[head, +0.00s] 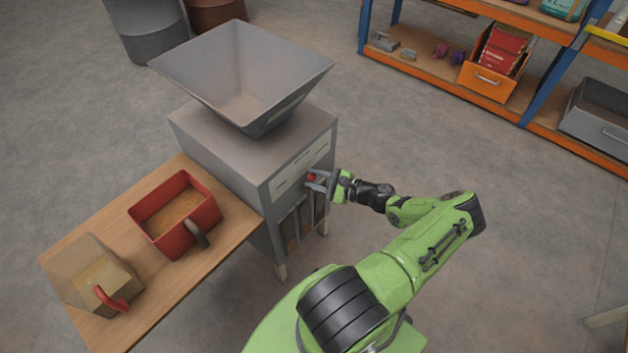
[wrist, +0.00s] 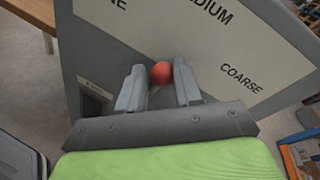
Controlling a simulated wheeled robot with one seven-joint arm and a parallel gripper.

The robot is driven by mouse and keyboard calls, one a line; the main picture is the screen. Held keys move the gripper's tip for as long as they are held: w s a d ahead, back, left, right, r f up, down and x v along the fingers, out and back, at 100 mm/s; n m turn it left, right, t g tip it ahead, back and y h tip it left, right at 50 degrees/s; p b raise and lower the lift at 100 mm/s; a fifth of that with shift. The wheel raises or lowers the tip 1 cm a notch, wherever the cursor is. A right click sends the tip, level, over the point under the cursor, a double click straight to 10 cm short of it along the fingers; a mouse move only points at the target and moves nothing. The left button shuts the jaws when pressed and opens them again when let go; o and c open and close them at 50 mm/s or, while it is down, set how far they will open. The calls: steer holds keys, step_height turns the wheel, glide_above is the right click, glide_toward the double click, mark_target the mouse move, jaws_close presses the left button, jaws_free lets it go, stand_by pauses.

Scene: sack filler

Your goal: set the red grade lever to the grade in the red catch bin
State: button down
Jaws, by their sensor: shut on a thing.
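The red grade lever's round red knob (wrist: 161,73) is between the two fingers of my gripper (wrist: 160,85), which is shut on it. In the head view my gripper (head: 322,182) meets the red knob (head: 311,177) at the front panel of the grey sack filler (head: 265,160). The wrist view shows a pale dial plate (wrist: 175,35) reading part of FINE, MEDIUM and COARSE. The knob is below the lettering, nearest MEDIUM; its exact setting cannot be told. The red catch bin (head: 205,215), with a grey handle, holds tan grainy material; its grain size is too small to tell.
A shelf rack (head: 450,85) with an orange crate (head: 480,84) stands at the back right. Open floor lies between the filler and the rack.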

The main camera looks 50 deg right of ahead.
steer(key=shift+n, duration=0.3)
steer(key=shift+h, duration=0.3)
steer(key=c, duration=0.8)
jaws_free()
steer(key=shift+d+f, duration=0.1)
steer(key=shift+o, duration=0.2)
steer(key=p+v, duration=0.1)
steer(key=v, duration=1.5)
steer(key=shift+p, duration=0.35)
steer(key=shift+w, duration=0.1)
